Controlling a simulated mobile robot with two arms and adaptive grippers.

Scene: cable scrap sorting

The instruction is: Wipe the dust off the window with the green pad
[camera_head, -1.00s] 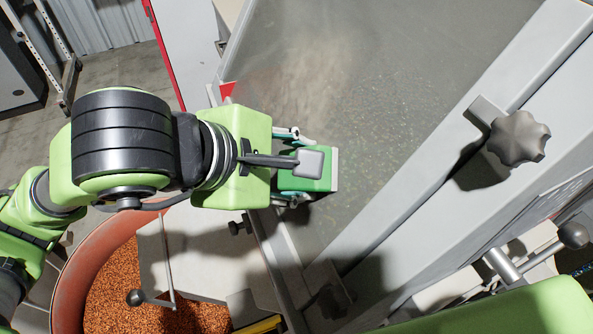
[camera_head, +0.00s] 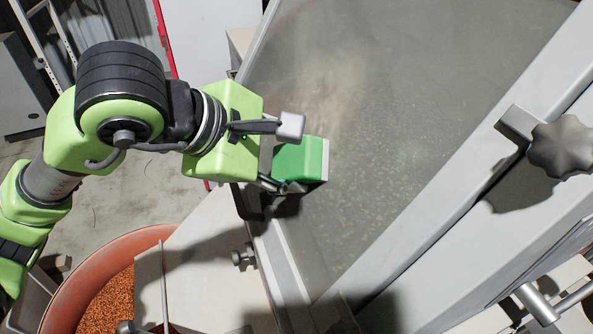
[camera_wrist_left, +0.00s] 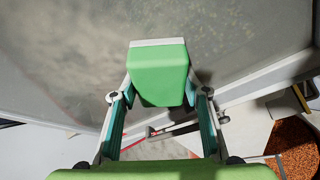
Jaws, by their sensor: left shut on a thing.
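The green pad (camera_head: 298,160) is a green block with a pale face, held by my left gripper (camera_head: 272,168) at the lower left part of the window (camera_head: 400,110). In the left wrist view the pad (camera_wrist_left: 158,75) sits between the two fingers of the left gripper (camera_wrist_left: 160,98), which are shut on it. The pale face is turned to the glass; I cannot tell whether it touches. A tan dust patch (camera_head: 315,70) lies on the upper left of the glass, with lighter specks spread lower down. My right gripper is not in view.
A grey frame bar with a dark knob (camera_head: 562,148) runs along the window's right side. A reddish round bin (camera_head: 75,285) with orange granules stands at the lower left. A small knob (camera_head: 243,258) sticks out below the window's left edge.

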